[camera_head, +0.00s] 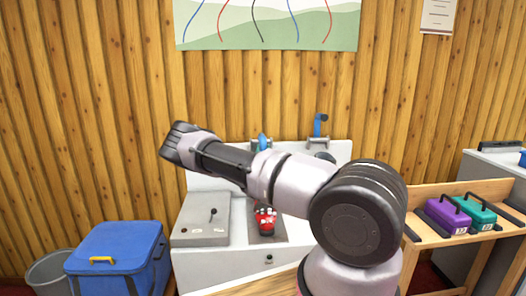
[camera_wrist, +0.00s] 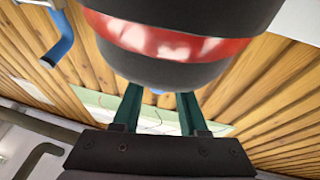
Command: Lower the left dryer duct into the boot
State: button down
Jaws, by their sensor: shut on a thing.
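The red and black boot (camera_head: 265,222) stands on the dryer unit, partly under my forearm in the head view. Its dark rounded body with a glossy red band (camera_wrist: 170,42) fills the top of the wrist view, close to the camera. My gripper (camera_wrist: 160,100) shows there as two dark green fingers, tips partly hidden behind the boot. A small blue piece of the left dryer duct (camera_wrist: 157,91) shows between them. The duct's blue top (camera_head: 262,142) also shows above my arm in the head view, where my gripper is hidden. I cannot see whether the duct's end is inside the boot.
The right blue duct (camera_head: 318,126) stands to the right; it also shows in the wrist view (camera_wrist: 59,45). A blue cooler (camera_head: 117,255) and a wooden rack (camera_head: 470,190) with purple and teal cases flank the unit.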

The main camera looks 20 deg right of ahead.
jog(key=shift+c, duration=2.2)
grip_release()
jog(key=shift+w, duration=0.15)
jog(key=v, duration=1)
jog(key=shift+s, duration=0.4)
jog(key=shift+a+f, duration=0.1)
